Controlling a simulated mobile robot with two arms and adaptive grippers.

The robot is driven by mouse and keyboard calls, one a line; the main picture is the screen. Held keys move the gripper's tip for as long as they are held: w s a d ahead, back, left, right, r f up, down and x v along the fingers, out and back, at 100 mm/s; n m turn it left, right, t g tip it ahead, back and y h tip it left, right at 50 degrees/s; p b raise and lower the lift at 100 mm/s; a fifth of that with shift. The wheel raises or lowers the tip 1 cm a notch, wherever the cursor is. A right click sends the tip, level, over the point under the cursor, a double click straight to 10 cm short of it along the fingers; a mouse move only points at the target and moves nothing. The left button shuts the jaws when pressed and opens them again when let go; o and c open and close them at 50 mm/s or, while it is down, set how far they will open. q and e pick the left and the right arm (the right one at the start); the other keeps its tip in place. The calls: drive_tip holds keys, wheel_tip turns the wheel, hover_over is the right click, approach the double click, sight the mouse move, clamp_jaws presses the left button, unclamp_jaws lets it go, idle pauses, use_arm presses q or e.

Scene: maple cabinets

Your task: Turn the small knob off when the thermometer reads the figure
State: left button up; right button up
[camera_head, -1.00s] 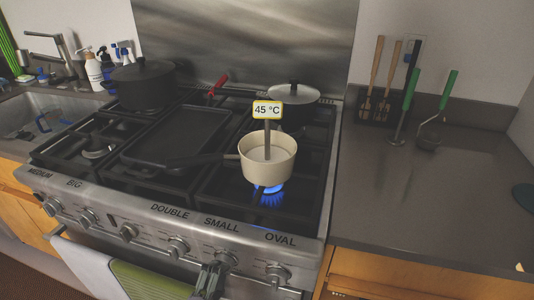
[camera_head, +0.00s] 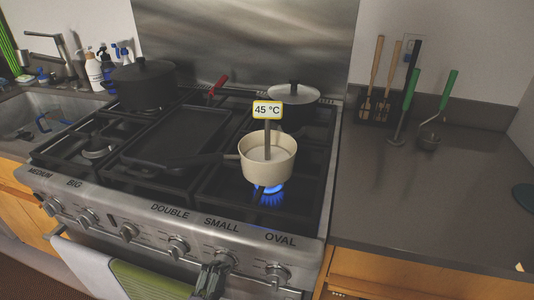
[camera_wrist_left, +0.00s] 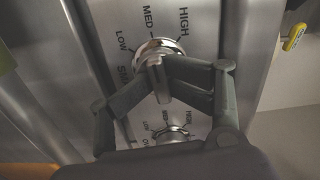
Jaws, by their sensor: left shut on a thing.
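A cream saucepan (camera_head: 267,168) with pale contents stands on the front right burner, over a lit blue flame (camera_head: 270,196). A thermometer stands upright in it, and its tag (camera_head: 267,110) reads 45 °C. My left gripper (camera_head: 218,268) is at the stove front, below the "SMALL" label (camera_head: 221,225). In the left wrist view its fingers (camera_wrist_left: 160,78) are shut on the small knob (camera_wrist_left: 146,50), whose dial carries LOW, MED and HIGH marks. The fingers partly cover the knob's grip. My right gripper is not in view.
The oval knob (camera_head: 278,275) sits just right of my left gripper; the double knob (camera_head: 178,247) is to its left. A griddle (camera_head: 178,138), a black pot (camera_head: 146,85) and a lidded pan (camera_head: 292,93) stand on the stove. A towel (camera_head: 140,281) hangs in front.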

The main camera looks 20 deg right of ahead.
use_arm(q)
drive_tip(key=shift+w+r, duration=0.15)
drive_tip(key=shift+r, duration=0.25)
drive_tip(key=m, duration=0.7)
idle(0.4)
drive_tip(key=shift+m, duration=1.2)
drive_tip(key=m, duration=0.4)
drive_tip(key=shift+m, duration=0.3)
